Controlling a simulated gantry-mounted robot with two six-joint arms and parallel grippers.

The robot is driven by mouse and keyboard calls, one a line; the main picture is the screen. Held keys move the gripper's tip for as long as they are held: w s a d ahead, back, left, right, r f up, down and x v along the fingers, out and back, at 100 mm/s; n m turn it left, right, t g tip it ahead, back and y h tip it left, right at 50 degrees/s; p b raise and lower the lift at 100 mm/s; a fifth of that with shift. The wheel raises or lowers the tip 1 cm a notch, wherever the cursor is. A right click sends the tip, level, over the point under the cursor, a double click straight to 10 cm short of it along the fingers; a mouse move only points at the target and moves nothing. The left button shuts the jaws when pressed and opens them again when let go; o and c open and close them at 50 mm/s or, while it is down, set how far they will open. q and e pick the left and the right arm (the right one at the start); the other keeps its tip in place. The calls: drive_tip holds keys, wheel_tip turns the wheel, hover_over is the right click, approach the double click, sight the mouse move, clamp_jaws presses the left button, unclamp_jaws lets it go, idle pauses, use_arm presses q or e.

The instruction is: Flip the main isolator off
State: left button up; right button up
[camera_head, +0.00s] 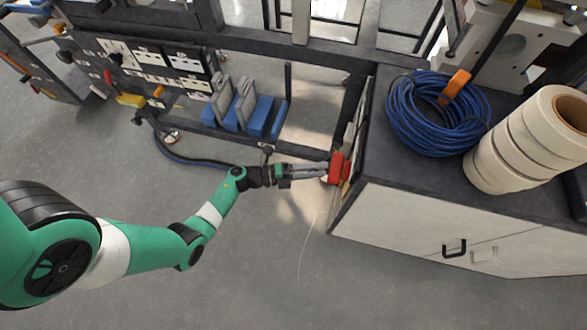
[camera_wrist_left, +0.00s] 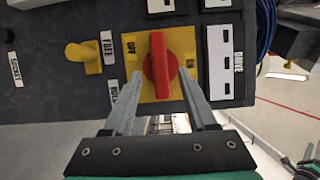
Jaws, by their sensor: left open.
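The main isolator is a red rotary knob (camera_wrist_left: 160,66) on a yellow plate (camera_wrist_left: 177,99) in the left wrist view. Its bar handle stands vertical in that picture, with an "OFF" label (camera_wrist_left: 130,46) to its left. In the head view the red isolator (camera_head: 337,166) is on the side of the dark-topped cabinet. My left gripper (camera_head: 325,170) reaches it from the left. In the left wrist view the open fingers (camera_wrist_left: 160,77) lie on either side of the knob, with visible gaps. Contact cannot be told. My right gripper is not in view.
A yellow knob (camera_wrist_left: 84,56) by a "FREE" label sits left of the isolator, and a white "DRIVE" panel (camera_wrist_left: 221,60) sits right. A blue cable coil (camera_head: 437,112) and cream rolls (camera_head: 520,150) stand on the cabinet top (camera_head: 400,170). Floor below my arm is clear.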

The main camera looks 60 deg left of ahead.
use_arm(q)
drive_tip(key=p+v, duration=0.1)
drive_tip(key=v, duration=0.7)
drive_tip(key=shift+s+p, duration=0.3)
drive_tip(key=shift+p, duration=0.1)
drive_tip(key=shift+a, duration=0.1)
